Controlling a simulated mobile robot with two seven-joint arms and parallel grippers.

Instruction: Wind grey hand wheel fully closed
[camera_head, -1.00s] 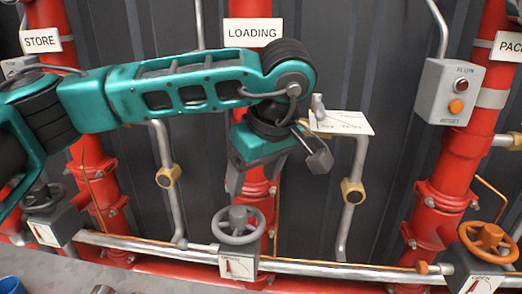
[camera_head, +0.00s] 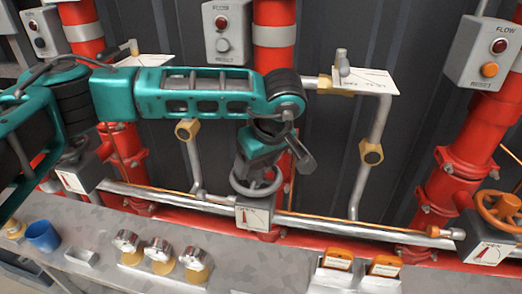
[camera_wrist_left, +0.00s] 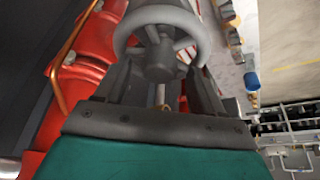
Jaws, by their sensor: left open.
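The grey hand wheel (camera_head: 268,188) sits on a valve with a white dial plate (camera_head: 254,216) in the middle of the head view. My left gripper (camera_head: 254,170) points down right over the wheel and hides part of its rim. In the left wrist view the wheel (camera_wrist_left: 192,17) lies at the fingertips, with its hub facing me between them. The left gripper (camera_wrist_left: 162,75) is open, one finger on each side of the hub. I cannot tell whether the fingers touch the wheel. My right gripper is not in view.
An orange hand wheel (camera_head: 498,208) is at the right. A silver pipe (camera_head: 335,228) runs along the wall behind a grey bench (camera_head: 215,262) holding gauges (camera_head: 158,250), a blue cup (camera_head: 42,236) and orange-topped items (camera_head: 338,258). Red pipes (camera_head: 452,170) stand at the back.

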